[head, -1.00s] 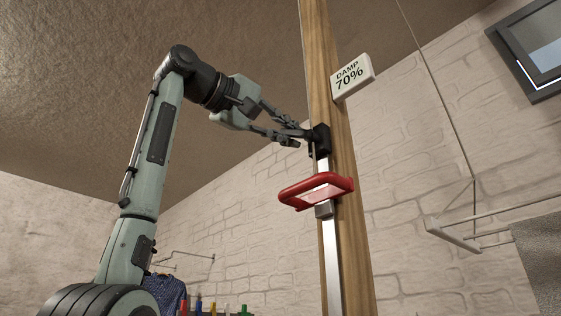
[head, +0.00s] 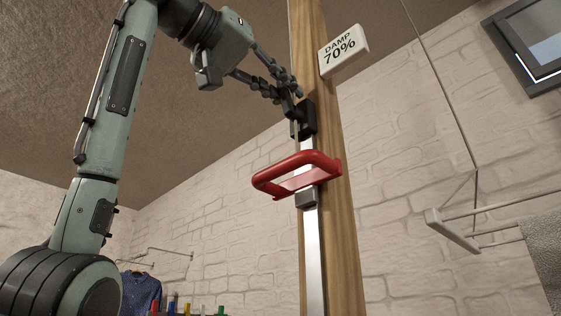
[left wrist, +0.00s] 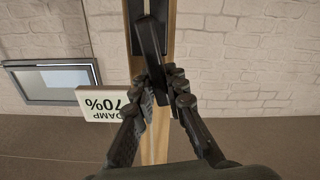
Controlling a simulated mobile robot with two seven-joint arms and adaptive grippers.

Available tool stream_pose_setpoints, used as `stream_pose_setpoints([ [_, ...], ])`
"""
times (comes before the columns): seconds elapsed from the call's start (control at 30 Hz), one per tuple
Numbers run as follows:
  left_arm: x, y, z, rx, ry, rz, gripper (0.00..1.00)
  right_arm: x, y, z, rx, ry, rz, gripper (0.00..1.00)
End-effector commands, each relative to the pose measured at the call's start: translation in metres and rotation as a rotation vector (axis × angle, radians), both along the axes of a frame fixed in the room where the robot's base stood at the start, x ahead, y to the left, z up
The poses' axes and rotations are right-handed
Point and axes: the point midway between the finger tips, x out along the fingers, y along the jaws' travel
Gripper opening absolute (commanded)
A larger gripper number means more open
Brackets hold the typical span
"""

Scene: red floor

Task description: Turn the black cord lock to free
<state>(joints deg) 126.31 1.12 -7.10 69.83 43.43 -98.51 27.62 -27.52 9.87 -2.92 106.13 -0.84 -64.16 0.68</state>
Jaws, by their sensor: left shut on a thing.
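The black cord lock (head: 306,120) is fixed on the wooden post, at the top of a metal strip. Its dark lever (head: 287,103) points up and left from the body. My left gripper (head: 290,95) comes from the upper left and is shut on this lever. In the left wrist view the black lock (left wrist: 150,38) runs down to between the two fingers (left wrist: 166,84). The fingers hide part of the lever. My right gripper is in neither view.
A red handle (head: 297,174) juts from the strip just below the lock. A white sign reading DAMP 70% (head: 344,50) is on the post above. A wall rack (head: 450,232) is at right, and a dark garment (head: 140,291) hangs at lower left. A window (head: 528,42) is upper right.

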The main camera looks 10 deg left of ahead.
Motion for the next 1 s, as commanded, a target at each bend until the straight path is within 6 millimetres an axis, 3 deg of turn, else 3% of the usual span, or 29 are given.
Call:
stream_pose_setpoints([
  [0.67,-0.0028,-0.0023,0.0013,0.052,-0.043,-0.001,0.00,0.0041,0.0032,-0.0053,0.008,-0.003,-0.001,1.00],
  [0.7,-0.0029,-0.0024,0.0014,0.052,-0.043,-0.001,0.15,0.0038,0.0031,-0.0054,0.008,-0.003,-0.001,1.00],
  [0.87,-0.0028,-0.0025,0.0013,0.051,-0.042,-0.001,0.34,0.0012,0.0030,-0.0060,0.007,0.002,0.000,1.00],
  [1.0,-0.0027,-0.0027,0.0011,0.051,-0.041,-0.001,0.34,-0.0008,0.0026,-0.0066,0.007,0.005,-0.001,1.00],
])
